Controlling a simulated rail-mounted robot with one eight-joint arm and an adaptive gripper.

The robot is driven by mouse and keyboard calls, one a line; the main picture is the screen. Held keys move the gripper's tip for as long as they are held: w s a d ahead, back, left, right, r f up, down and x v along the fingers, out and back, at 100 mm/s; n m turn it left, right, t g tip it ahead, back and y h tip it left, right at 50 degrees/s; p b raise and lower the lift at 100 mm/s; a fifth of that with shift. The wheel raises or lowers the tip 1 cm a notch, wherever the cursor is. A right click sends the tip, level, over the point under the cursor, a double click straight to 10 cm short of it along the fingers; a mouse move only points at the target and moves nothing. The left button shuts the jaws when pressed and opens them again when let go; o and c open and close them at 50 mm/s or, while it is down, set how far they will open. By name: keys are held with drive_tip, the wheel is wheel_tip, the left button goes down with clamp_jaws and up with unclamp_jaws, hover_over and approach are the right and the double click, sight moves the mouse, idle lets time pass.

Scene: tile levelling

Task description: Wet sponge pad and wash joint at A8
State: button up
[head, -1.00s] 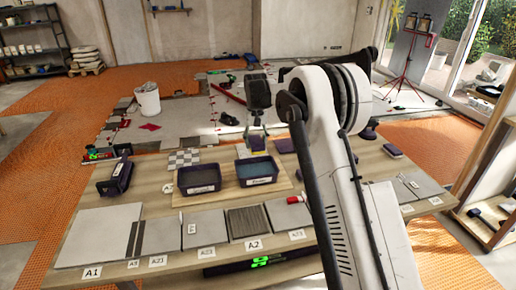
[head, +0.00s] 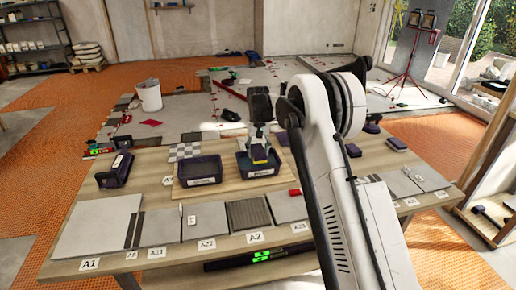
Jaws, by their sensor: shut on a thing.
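My gripper (head: 260,148) is over the right-hand dark tub (head: 259,179), pointing down. It is shut on a small pad (head: 260,155), dark with a yellowish part, likely the sponge pad. The pad's lower part is at or inside the tub's opening, and I cannot tell how deep it sits. The tub has a white label on its front, and its inside is mostly hidden by the gripper and pad.
A second dark tub (head: 200,171) stands left of the first on a wooden board. A dark-handled tool (head: 116,168) lies at the table's left. Grey tile samples with labels line the front edge. A white bucket (head: 149,95) stands on the floor behind. My arm hides part of the table's right.

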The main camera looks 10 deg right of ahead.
drive_tip(key=shift+f+b, duration=0.8)
drive_tip(key=shift+f, duration=1.7)
drive_tip(key=shift+r, duration=0.1)
drive_tip(key=shift+r+p, duration=2.7)
drive_tip(key=shift+r, duration=4.15)
